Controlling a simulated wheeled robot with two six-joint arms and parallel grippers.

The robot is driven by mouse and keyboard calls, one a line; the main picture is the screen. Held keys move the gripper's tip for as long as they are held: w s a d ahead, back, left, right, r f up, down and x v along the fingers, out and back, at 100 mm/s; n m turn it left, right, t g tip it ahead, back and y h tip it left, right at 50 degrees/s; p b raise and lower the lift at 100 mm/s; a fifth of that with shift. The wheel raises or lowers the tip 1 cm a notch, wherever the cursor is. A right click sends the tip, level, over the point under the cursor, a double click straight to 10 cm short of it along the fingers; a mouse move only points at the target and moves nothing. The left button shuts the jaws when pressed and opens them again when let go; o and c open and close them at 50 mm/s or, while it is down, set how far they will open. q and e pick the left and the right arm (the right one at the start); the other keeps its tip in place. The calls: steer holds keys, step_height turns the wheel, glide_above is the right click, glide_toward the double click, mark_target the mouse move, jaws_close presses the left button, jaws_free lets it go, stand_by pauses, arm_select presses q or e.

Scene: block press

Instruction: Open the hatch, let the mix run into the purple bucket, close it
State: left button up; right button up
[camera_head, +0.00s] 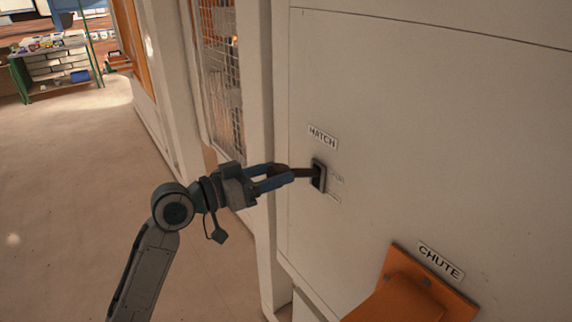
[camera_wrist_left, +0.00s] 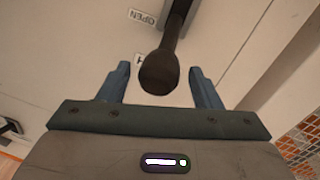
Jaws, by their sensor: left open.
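A dark lever with a rounded knob sticks out of a slotted plate (camera_head: 319,176) on the pale machine wall, under a HATCH label (camera_head: 323,137). My left gripper (camera_head: 280,175) is open, with its blue fingers around the lever's end. In the left wrist view the knob (camera_wrist_left: 159,73) sits between the two open fingers (camera_wrist_left: 155,85), with a gap on each side. An OPEN label (camera_wrist_left: 143,17) shows beside the lever there. The orange chute (camera_head: 410,290) is at the lower right under a CHUTE label. The purple bucket is not in view. My right gripper is not in view.
A mesh-covered opening (camera_head: 222,80) and white posts stand left of the wall. Bare floor (camera_head: 70,190) lies to the left. A green-framed rack (camera_head: 55,68) with several items stands far off at the upper left.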

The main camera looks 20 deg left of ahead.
mark_target(286, 170)
arm_select(q)
steer(key=shift+p+x, duration=0.55)
steer(key=shift+x, duration=1.15)
steer(key=shift+c, duration=0.2)
